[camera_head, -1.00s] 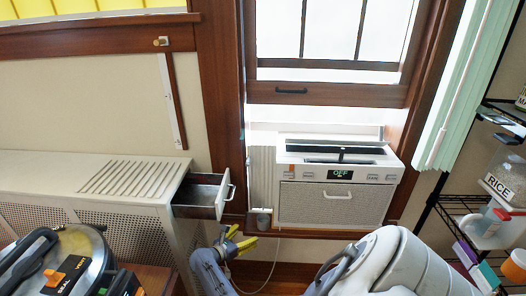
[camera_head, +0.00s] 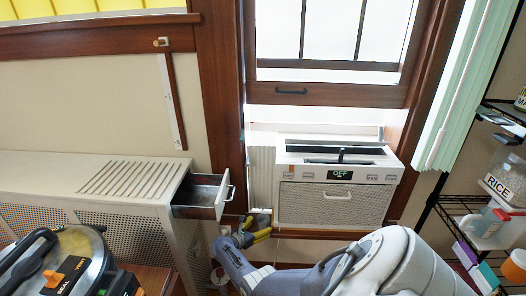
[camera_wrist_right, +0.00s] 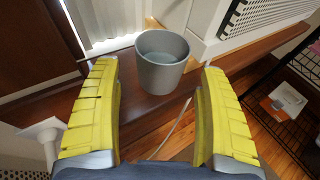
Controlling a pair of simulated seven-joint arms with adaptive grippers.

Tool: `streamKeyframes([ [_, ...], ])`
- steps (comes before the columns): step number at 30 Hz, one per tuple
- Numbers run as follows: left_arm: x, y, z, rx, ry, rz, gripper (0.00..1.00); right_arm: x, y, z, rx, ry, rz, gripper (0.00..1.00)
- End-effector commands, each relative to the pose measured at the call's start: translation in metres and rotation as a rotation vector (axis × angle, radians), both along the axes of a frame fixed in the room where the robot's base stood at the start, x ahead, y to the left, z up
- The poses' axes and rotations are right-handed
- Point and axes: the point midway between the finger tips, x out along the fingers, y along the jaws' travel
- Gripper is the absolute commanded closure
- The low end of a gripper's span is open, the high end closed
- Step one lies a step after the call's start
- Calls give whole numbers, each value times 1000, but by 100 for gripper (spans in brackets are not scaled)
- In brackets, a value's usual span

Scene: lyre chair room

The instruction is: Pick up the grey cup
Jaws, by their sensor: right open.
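The grey cup (camera_wrist_right: 163,72) stands upright on the brown wooden sill (camera_wrist_right: 122,114) in the right wrist view. It is empty as far as I can see into it. My right gripper (camera_head: 258,228) is open, with its yellow fingers at the sill beside the air conditioner. In the right wrist view its fingertips (camera_wrist_right: 158,80) are on either side of the cup, with visible gaps, and the cup sits just ahead. In the head view the gripper largely hides the cup. My left gripper is not in view.
The white air conditioner (camera_head: 330,203) is close to the right of the cup. An open drawer (camera_head: 205,197) juts from the radiator cover (camera_head: 120,180) on the left. A black wire shelf (camera_head: 445,222) stands at right. A cooker (camera_head: 65,262) is at lower left.

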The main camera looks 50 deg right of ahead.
Motion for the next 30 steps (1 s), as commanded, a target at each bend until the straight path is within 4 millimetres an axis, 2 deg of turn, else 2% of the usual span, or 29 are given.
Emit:
streamKeyframes([
  [1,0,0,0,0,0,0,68,0,-7,-1,-1,2,-2,23],
  [9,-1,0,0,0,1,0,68,2,-20,-6,1,1,1,23],
  [22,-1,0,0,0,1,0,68,1,-24,-7,0,0,0,23],
  [23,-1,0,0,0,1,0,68,1,-24,-7,0,0,0,24],
  [30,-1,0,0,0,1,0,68,1,-24,-7,1,0,0,52],
])
